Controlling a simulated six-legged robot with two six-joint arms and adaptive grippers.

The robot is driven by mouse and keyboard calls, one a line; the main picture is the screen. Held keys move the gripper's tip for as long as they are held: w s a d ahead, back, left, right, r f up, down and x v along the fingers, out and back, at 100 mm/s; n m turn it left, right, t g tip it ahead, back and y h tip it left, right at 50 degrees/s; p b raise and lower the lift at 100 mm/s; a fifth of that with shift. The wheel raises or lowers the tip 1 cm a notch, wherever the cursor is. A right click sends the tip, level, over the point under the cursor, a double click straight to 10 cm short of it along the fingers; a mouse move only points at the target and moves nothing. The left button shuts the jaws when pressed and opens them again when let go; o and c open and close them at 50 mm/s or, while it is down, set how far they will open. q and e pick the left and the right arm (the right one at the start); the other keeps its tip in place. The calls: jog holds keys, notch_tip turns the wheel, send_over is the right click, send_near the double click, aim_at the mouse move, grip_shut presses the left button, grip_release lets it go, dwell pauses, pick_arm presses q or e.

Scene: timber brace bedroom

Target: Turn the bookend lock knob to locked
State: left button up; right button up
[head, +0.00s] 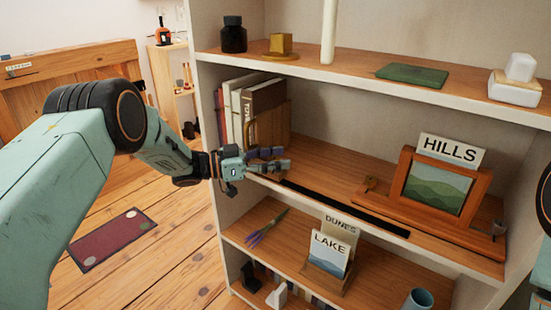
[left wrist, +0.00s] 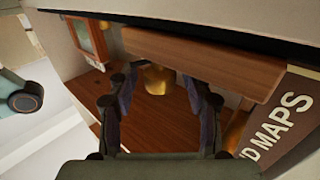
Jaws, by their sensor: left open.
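The bookend (head: 284,122) stands at the right end of the books on the middle shelf, partly behind my left gripper in the head view. A brass-coloured part shows low on its front. My left gripper (head: 279,160) is open at the shelf's front edge, just below and in front of the bookend. In the left wrist view a rounded brass-coloured piece (left wrist: 155,80), probably the lock knob, shows between and beyond the spread fingers. I cannot tell its turned position or whether a finger touches it. My right gripper is out of view.
Books (head: 236,108) stand left of the bookend. A dark strip (head: 340,207) runs along the shelf front towards the HILLS picture stand (head: 440,185). The upper shelf (head: 350,75) is overhead; LAKE and DUNES cards (head: 328,253) stand below. Middle shelf space right of the bookend is largely clear.

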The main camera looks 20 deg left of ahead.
aim_at(276, 158)
pick_arm(q)
notch_tip(276, 158, up, 10)
dwell(0.5)
